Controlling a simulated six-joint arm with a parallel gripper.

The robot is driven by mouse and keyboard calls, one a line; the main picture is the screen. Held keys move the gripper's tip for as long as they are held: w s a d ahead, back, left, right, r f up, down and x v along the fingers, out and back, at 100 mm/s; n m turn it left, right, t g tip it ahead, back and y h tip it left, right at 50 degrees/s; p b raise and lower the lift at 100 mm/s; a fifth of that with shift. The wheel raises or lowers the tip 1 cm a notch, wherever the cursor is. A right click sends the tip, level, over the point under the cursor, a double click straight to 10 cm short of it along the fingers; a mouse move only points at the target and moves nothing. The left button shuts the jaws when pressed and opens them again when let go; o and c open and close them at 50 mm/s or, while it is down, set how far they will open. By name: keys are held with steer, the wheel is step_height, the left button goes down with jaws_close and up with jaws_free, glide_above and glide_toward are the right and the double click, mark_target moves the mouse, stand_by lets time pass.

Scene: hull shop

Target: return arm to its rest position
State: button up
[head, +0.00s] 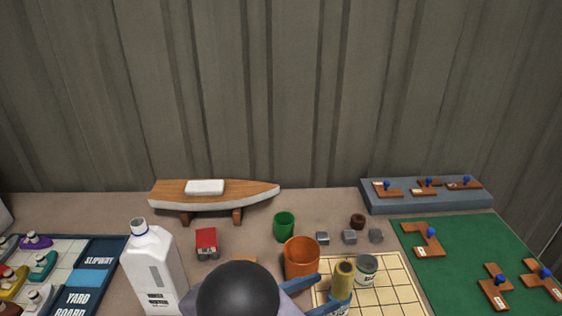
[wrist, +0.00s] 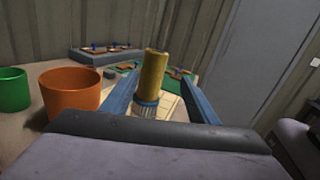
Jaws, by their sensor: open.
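My gripper (head: 334,286) is low in the head view, right of the orange pot, its two blue fingers pointing right. It is open, and my dark rounded arm part hides some of the table behind it. In the wrist view my gripper (wrist: 159,76) has its fingers spread on either side of a yellow-brown cylinder (wrist: 153,72) with a ribbed pale-blue lower part. Gaps show between it and both fingers. In the head view this cylinder (head: 344,272) stands upright by the fingertips, over the gridded cream board.
An orange pot (head: 301,258), green cup (head: 284,226) and grey-green tin (head: 366,268) stand close by. A white bottle (head: 153,270) is left of my arm. A boat model (head: 214,197) stands behind. A green mat (head: 460,255) with wooden pieces lies right.

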steer(key=s+d+f+m+g+y+p, duration=0.25)
steer(key=s+d+m+g+y, duration=0.45)
steer(key=s+d+m+g, duration=0.45)
steer(key=w+a+m+t+y+p, duration=0.1)
steer(key=a+m+t+y, duration=0.4)
steer(key=m+y, duration=0.5)
steer(key=shift+a+m+p, duration=0.55)
steer(key=shift+m+p, duration=0.3)
